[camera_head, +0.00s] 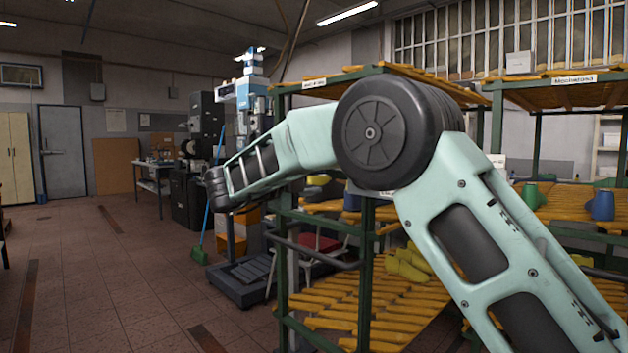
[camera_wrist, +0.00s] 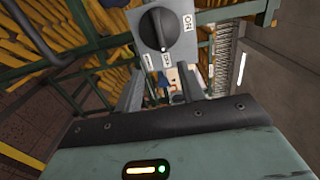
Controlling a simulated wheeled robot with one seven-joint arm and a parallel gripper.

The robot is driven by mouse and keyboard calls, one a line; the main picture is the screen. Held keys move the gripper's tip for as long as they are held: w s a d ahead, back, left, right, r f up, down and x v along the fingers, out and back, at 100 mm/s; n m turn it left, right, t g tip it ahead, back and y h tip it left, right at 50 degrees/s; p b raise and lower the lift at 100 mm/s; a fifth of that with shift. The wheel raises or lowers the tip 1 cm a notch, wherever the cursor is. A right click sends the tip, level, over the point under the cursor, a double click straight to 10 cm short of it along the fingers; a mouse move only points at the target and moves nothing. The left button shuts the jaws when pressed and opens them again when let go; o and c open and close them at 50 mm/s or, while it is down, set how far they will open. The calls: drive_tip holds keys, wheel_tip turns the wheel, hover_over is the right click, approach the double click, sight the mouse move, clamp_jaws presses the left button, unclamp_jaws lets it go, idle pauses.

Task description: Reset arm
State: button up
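My arm reaches up from the lower right of the head view, bends at a large dark joint and runs left in front of a shelf rack; my gripper cannot be made out there. In the wrist view my gripper (camera_wrist: 160,88) has its two grey fingers apart, with background showing between them. A grey switch box (camera_wrist: 183,45) with a black rotary knob (camera_wrist: 158,29) and an "ON" label shows just beyond the fingertips. I cannot tell whether the fingers touch the box.
A green-framed rack (camera_head: 364,270) with yellow slatted shelves stands close behind my arm. Yellow lasts (camera_head: 405,266) lie on a lower shelf; a blue one (camera_head: 602,205) stands at right. A blue-and-white machine (camera_head: 252,95) stands beyond. The tiled floor (camera_head: 90,270) at left is clear.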

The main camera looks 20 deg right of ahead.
drive_tip(key=a+f+n+t+y, duration=0.3)
drive_tip(key=a+n+t+y, duration=0.7)
drive_tip(key=a+n+y, duration=0.65)
drive_tip(key=s+a+f+n+g+y, duration=0.3)
drive_tip(key=s+a+f+n+g, duration=0.2)
drive_tip(key=s+f+n, duration=0.45)
drive_tip(key=s+a+f+n+g+y, duration=0.4)
drive_tip(key=s+a+n, duration=0.2)
drive_tip(key=s, duration=0.6)
drive_tip(key=s+d+f+n+g+h, duration=0.2)
drive_tip(key=s+d+f+n, duration=0.15)
drive_tip(key=s, duration=0.35)
drive_tip(key=s+d+f+n+g+h, duration=0.2)
drive_tip(key=s+d+f+g, duration=0.15)
drive_tip(key=s, duration=0.35)
drive_tip(key=s+d+f+n+g+h, duration=0.2)
drive_tip(key=s+d+f, duration=0.1)
drive_tip(key=s+d, duration=0.3)
wheel_tip(320, 180, up, 17)
drive_tip(key=s+p, duration=0.1)
drive_tip(key=p, duration=1.5)
drive_tip(key=shift+s+a+p, duration=0.3)
drive_tip(key=shift+a+p, duration=0.1)
